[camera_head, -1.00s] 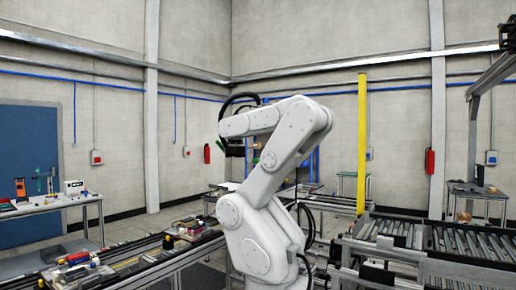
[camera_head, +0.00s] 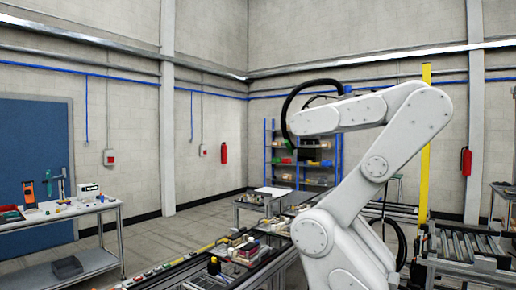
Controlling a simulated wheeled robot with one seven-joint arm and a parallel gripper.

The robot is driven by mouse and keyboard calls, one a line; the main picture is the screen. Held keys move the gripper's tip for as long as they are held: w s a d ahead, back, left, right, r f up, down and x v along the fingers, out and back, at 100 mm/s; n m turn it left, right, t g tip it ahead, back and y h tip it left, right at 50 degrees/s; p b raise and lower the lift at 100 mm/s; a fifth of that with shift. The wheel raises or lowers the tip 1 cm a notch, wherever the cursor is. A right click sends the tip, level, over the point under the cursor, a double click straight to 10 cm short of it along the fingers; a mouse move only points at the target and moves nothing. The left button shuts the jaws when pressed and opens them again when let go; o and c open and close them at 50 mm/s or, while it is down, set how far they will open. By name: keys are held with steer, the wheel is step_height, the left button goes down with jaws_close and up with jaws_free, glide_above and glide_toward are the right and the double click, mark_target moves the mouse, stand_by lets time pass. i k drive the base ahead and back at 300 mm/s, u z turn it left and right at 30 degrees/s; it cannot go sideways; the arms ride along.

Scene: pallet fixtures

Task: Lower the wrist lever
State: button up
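A large white jointed arm (camera_head: 375,165) stands at the right, between the workbench and the rollers. Its upper link reaches to the left and ends in a rounded wrist (camera_head: 312,121). A black cable loops over this wrist. I cannot make out a separate lever on the wrist or elsewhere, and the underside of the wrist is too dark and small to tell. I see no gripper of mine in this view.
A low workbench (camera_head: 190,285) with small parts runs along the bottom middle. A white table (camera_head: 60,212) with tools stands at the left. Roller conveyors (camera_head: 465,245) fill the right. Blue shelves (camera_head: 268,160) stand at the back. Grey floor shows between table and workbench.

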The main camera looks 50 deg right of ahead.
mark_target(287, 143)
steer(key=i, duration=1.25)
steer(key=z, duration=2.35)
steer(key=i, duration=1.35)
steer(key=u, duration=2.35)
